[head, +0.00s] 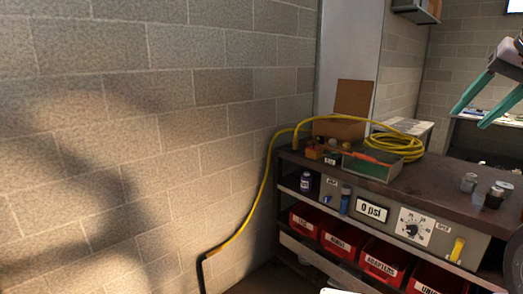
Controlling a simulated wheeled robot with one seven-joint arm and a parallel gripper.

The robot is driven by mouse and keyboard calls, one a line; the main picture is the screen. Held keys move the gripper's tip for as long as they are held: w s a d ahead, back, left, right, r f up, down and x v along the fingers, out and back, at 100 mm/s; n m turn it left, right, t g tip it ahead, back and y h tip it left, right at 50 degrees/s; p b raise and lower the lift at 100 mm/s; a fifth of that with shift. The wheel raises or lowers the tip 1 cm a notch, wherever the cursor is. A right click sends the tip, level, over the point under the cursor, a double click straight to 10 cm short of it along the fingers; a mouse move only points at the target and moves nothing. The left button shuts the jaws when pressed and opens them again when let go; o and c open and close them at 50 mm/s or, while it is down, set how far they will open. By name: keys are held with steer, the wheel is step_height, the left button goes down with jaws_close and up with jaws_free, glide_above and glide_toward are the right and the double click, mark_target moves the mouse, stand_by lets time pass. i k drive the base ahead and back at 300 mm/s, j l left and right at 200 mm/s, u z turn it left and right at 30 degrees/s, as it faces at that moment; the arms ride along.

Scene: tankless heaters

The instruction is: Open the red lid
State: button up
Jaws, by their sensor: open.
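My gripper (468,118) is at the upper right of the head view, with two teal fingers spread apart and nothing between them. It appears in front of the far part of the room, above the right part of the workbench. I cannot make out a red lid for certain. Several red bins (382,268) with white labels sit on the lower shelf of the bench. A small red-orange item (370,158) lies in a grey tray (374,171) on the bench top.
A block wall (150,120) fills the left.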

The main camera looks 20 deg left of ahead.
mark_target(313, 148)
steer(key=u, duration=0.4)
steer(key=i+j+z, duration=0.25)
steer(key=i+j, duration=0.5)
